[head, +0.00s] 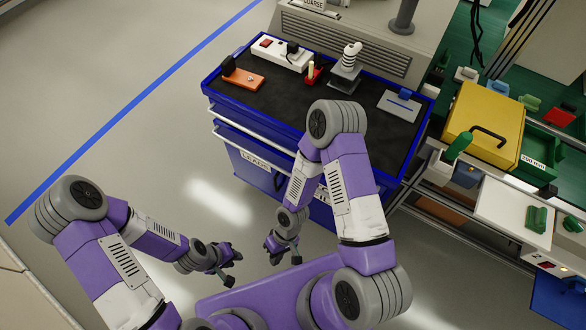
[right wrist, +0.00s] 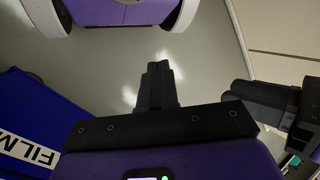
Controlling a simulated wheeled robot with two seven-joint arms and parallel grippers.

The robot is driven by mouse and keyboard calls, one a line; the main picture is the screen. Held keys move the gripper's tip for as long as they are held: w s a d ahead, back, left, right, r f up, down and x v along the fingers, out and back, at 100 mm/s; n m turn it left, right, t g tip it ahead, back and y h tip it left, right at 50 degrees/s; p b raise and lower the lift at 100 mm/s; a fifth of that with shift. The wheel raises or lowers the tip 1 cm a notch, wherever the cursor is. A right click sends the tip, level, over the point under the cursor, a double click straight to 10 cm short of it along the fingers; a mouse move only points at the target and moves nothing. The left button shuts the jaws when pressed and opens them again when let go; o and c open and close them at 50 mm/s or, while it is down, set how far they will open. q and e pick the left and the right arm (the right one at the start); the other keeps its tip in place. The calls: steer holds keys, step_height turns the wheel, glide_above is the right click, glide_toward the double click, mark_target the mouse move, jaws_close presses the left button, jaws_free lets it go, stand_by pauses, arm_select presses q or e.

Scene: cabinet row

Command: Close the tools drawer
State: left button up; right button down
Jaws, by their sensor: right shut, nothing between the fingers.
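A blue cabinet (head: 219,92) with a black top stands ahead in the head view. Pale bar handles (head: 235,137) run along its upper front, and a lower front carries the label LEADS (head: 256,160). No label reading tools is legible, and my right arm hides part of the front. In the right wrist view a blue front with a FILM label (right wrist: 27,152) shows at lower left. My right gripper (head: 282,254) is shut and empty, apart from the cabinet front; its fingers show together in the wrist view (right wrist: 159,84). My left gripper (head: 231,268) is left of it, above the floor; its jaw opening is unclear.
On the cabinet top are a power strip (head: 281,52), an orange block (head: 243,79) and a grey plate (head: 400,105). A bench with a yellow case (head: 484,122) stands at the right. The floor (head: 130,140) to the left is clear, crossed by a blue line (head: 140,97).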

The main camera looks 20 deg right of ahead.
steer(key=d+f+n+h+b, duration=0.2)
steer(key=d+n+h, duration=0.7)
steer(key=n, duration=0.3)
steer(key=w+d+r+n+t+h+b, duration=0.1)
steer(key=w+r+n+t+h, duration=0.35)
steer(key=w, duration=0.55)
steer(key=w+d+r+n+t+h, duration=0.1)
steer(key=w+r+n+t, duration=0.2)
steer(key=w+n+t, duration=0.55)
steer(key=w+d+f, duration=0.1)
steer(key=w+d, duration=0.1)
steer(key=w+d+f+m+g+b, duration=0.1)
steer(key=w+d+f, duration=0.1)
steer(key=w+d+f+g+b, duration=0.1)
steer(key=w+d+f, duration=0.1)
steer(key=shift+w+d+m+y, duration=0.1)
steer(key=shift+w+m+y, duration=0.15)
steer(key=shift+m, duration=0.15)
steer(key=shift+d, duration=0.15)
